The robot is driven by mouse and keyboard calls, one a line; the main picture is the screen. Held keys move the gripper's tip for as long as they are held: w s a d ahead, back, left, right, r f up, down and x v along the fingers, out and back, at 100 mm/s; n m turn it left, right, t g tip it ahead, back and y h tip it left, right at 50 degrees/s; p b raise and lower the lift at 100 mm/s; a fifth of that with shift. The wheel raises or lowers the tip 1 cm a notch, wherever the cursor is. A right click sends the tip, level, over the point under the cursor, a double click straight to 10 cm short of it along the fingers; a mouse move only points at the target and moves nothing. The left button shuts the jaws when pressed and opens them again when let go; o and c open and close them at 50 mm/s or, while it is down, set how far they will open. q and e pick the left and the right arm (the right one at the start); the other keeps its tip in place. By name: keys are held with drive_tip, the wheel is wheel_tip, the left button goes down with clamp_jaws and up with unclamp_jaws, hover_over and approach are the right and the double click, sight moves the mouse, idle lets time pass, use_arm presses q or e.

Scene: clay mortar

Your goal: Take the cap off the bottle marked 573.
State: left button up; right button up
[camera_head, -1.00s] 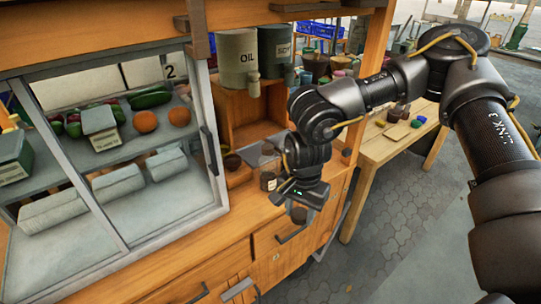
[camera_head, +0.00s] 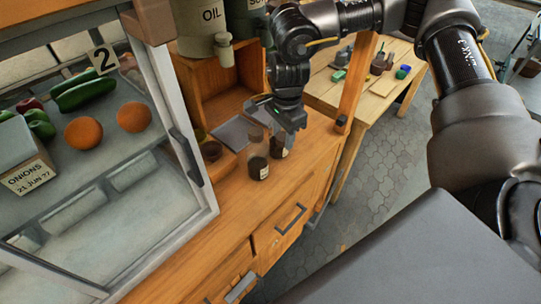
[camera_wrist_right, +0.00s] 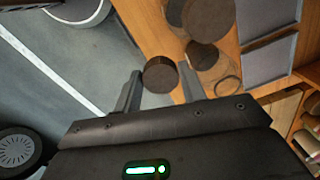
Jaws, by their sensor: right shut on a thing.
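Two small clear bottles with dark contents stand on the wooden counter. The nearer bottle (camera_head: 257,165) has a small pale label, too small to read. The other bottle (camera_head: 279,149) is right behind it, partly hidden under my right gripper (camera_head: 289,121). In the right wrist view a round brown cap (camera_wrist_right: 160,75) lies between the fingertips of my right gripper (camera_wrist_right: 160,92), which is shut on it. I cannot tell whether this cap still sits on a bottle. I cannot read the number 573 anywhere. My left gripper is not in view.
A glass-fronted case (camera_head: 187,150) with vegetables stands at the left. An OIL container (camera_head: 200,28) stands on the wooden shelf box (camera_head: 215,90) behind. A grey panel (camera_head: 235,132) lies near the bottles. A second table (camera_head: 370,100) stands beyond, with paved floor to the right.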

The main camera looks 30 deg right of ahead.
drive_tip(key=d+m, duration=0.2)
drive_tip(key=d, duration=0.1)
drive_tip(key=d+f+m, duration=0.1)
drive_tip(key=d+m, duration=0.1)
drive_tip(key=d, duration=0.1)
drive_tip(key=d+f+m+b, duration=0.1)
drive_tip(key=d+m, duration=0.2)
drive_tip(key=shift+w, duration=0.3)
drive_tip(key=s+d+f+m+b, duration=0.1)
drive_tip(key=s+d+m, duration=0.2)
drive_tip(key=d+m, duration=0.5)
drive_tip(key=shift+d+f+m, duration=0.3)
drive_tip(key=shift+d+m, duration=0.1)
drive_tip(key=shift+d, duration=0.7)
drive_tip(key=b, duration=0.1)
hover_over(304, 137)
drive_tip(key=f, duration=0.8)
drive_tip(key=shift+s+d+f, duration=0.15)
drive_tip(key=shift+s+f, duration=0.15)
drive_tip(key=shift+s, duration=0.1)
drive_tip(key=shift+w+f, duration=0.45)
drive_tip(key=shift+f, duration=0.15)
wheel_tip(304, 137, down, 3)
drive_tip(key=shift+r+p, duration=0.1)
drive_tip(key=shift+p, duration=0.4)
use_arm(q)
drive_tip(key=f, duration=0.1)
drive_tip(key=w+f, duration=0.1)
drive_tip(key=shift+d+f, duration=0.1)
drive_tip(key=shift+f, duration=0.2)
